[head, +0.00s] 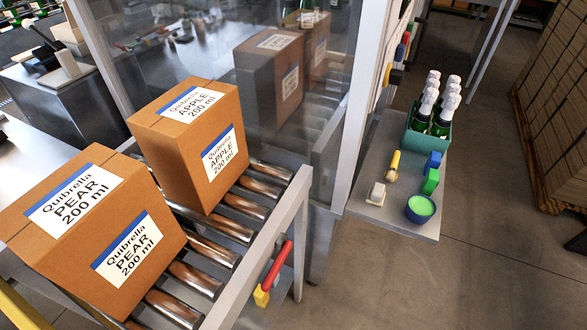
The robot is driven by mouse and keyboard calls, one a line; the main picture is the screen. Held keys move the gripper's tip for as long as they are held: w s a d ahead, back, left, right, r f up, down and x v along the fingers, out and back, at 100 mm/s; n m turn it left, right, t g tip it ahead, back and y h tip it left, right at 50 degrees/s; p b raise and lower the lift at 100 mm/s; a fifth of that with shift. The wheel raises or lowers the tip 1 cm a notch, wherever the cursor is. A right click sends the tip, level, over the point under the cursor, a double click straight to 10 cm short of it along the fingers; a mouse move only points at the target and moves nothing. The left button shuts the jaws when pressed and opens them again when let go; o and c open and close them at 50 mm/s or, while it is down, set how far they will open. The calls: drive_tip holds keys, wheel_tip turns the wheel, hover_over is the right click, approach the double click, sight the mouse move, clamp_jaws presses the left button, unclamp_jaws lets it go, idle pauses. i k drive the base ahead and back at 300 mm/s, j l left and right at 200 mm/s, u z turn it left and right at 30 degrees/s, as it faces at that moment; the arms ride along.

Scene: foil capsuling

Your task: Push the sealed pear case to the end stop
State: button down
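The pear case (95,245) is a closed brown box with white and blue labels reading "Quibrella PEAR 200 ml". It stands on the roller conveyor (216,250) at the lower left of the head view. The apple case (187,145), a similar closed box labelled "Quibrella APPLE 200 ml", stands on the rollers behind and to the right of it, close by. No end stop can be clearly made out. My gripper is not in view.
A clear panel in a grey frame (349,100) stands behind the conveyor and reflects the boxes. To its right, a grey shelf (388,223) holds a green crate of bottles (429,136), a green bowl (420,208) and small blocks. Stacked cartons (560,110) stand far right.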

sight(100, 226)
drive_tip(key=u, duration=1.3)
drive_tip(key=k+l+z, duration=0.1)
drive_tip(key=l+z, duration=0.6)
drive_tip(key=k+l, duration=0.05)
